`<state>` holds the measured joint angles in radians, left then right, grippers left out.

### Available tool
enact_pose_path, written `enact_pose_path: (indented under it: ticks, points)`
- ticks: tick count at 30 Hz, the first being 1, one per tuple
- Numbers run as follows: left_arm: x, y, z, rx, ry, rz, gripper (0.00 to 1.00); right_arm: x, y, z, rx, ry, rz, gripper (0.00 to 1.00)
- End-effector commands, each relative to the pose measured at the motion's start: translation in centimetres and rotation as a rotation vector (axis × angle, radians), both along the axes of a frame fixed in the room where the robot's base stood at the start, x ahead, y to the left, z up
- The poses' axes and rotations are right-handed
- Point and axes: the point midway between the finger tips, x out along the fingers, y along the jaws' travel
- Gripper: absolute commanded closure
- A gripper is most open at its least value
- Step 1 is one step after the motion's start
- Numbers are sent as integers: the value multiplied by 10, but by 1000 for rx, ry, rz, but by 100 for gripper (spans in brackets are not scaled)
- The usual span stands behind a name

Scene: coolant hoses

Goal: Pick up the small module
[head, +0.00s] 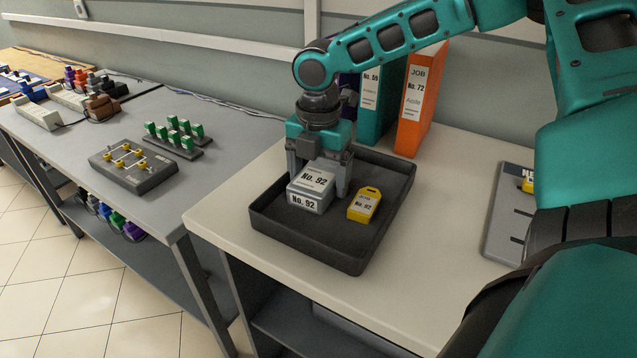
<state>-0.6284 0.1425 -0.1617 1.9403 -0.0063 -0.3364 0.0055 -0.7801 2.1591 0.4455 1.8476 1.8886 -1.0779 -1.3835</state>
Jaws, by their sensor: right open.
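A small grey module (311,193) with white "No. 92" labels sits in a black tray (305,258) on the light bench. My right gripper (318,178) points down over the module, with one finger at its left rear and the other at its right side. The fingers are apart; whether they touch the module cannot be told. The module's rear is partly hidden by the gripper. A yellow tag (364,205), also marked "No. 92", lies in the tray just right of the module. My left gripper is not in view.
Teal (383,95) and orange (416,96) binders stand behind the tray. A grey panel (507,222) lies to the right. On the grey bench at left are a dark block with yellow fittings (133,165) and a rack of green connectors (175,136).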

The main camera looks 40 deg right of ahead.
Motion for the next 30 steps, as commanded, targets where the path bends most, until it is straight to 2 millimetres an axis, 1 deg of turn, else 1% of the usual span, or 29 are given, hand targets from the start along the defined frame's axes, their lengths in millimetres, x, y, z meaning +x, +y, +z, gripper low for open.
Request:
enact_pose_path:
  ticks: [3, 21, 27, 30]
  points:
    - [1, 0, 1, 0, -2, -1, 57, 0, 0, 0, 0, 0, 0, 15]
    - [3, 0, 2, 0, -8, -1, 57, 0, 0, 1, 0, 0, 0, 72]
    - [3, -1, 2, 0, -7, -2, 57, 1, 0, 2, 1, -3, 0, 72]
    - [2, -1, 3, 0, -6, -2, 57, 1, 0, 8, 2, -5, 0, 72]
